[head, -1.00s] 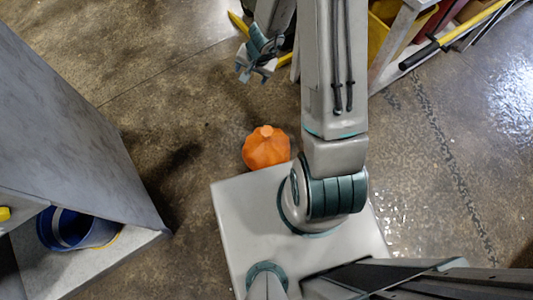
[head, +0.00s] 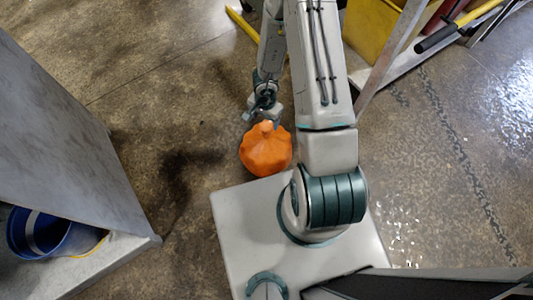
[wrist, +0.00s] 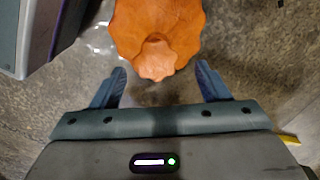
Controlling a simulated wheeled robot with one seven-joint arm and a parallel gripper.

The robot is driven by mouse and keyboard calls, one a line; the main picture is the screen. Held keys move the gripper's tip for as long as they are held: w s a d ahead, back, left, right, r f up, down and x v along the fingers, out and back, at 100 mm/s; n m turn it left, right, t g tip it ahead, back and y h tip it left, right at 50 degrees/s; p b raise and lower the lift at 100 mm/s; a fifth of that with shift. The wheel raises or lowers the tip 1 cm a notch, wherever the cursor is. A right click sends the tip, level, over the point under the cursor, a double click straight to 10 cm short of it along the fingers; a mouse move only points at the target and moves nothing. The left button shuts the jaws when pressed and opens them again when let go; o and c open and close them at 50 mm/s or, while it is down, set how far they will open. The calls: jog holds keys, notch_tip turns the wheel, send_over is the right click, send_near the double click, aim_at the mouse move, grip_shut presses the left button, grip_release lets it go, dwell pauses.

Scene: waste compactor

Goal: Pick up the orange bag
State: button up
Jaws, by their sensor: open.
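The orange bag (head: 265,152) sits upright on the floor just beyond the front edge of my base, with a knotted top. My gripper (head: 268,119) is low, right behind the bag in the head view. In the wrist view the bag (wrist: 158,25) fills the top middle, its knot toward the gripper. The two fingers of my gripper (wrist: 161,82) are spread wide, with the knot just ahead of the gap between them. Nothing is held. I cannot tell whether a finger touches the bag.
A grey cabinet-like structure (head: 60,130) stands at the left, with a blue bucket (head: 50,232) on its low ledge. A yellow bin (head: 380,30) and a yellow-handled tool (head: 460,27) are at the upper right. The floor left of the bag is clear.

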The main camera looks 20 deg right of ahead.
aim_at(265, 125)
notch_tip(265, 125, down, 4)
jog(key=b, duration=0.3)
jog(key=f+b, duration=0.1)
jog(key=b, duration=0.1)
jog(key=f+b, duration=0.1)
jog(key=f, duration=0.1)
jog(key=f+b, duration=0.2)
jog(key=shift+s+d+f+b, duration=0.1)
jog(key=shift+d+f+b, duration=0.05)
jog(key=shift+d+b, duration=0.15)
grip_shut()
